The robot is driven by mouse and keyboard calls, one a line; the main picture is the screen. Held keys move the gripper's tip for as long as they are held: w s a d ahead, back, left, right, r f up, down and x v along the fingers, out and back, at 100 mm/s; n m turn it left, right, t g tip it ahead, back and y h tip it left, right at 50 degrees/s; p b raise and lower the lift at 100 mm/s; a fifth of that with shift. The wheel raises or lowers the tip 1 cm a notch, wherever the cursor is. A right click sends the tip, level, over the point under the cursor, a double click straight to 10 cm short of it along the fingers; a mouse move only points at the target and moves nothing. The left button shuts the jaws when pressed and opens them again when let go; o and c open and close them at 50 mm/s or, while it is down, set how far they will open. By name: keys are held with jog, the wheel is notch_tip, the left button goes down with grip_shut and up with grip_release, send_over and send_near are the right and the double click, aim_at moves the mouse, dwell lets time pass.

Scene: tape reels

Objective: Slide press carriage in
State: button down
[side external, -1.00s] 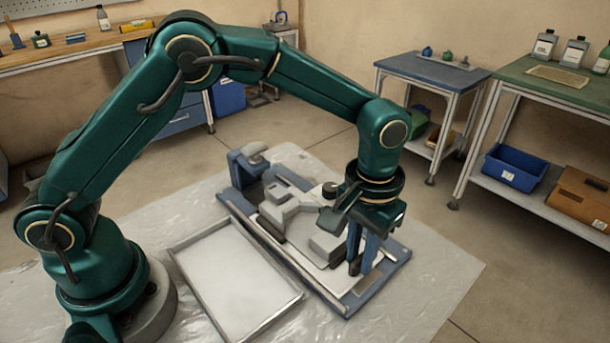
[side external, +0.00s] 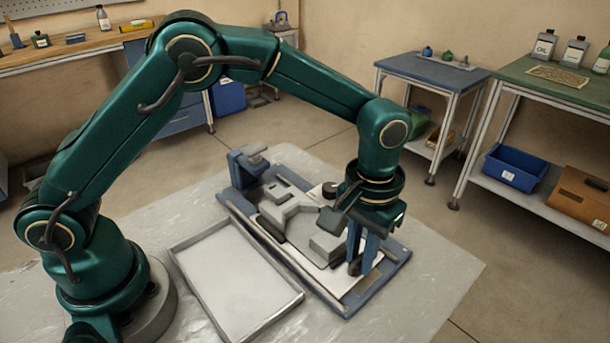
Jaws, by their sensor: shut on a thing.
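The press carriage (side external: 300,220) is a pale grey plate with raised blocks, lying on a blue base (side external: 383,275) with rails along its sides. My gripper (side external: 362,262) points down at the near right end of the carriage, its blue fingers low against that end. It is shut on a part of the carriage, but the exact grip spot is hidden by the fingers. A blue upright bracket with a grey clamp-like head (side external: 250,160) stands at the far left end of the base, apart from the carriage.
A shallow empty tray (side external: 235,285) lies left of the base on the plastic-covered surface (side external: 440,262). A blue side table (side external: 430,72) and a green bench (side external: 550,90) stand behind to the right. The sheet right of the base is clear.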

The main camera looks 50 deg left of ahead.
jog(key=shift+r, duration=0.1)
dwell(0.3)
jog(key=a, duration=0.7)
jog(key=shift+a, duration=0.25)
jog(key=c, duration=0.8)
grip_release()
jog(key=shift+r, duration=2.55)
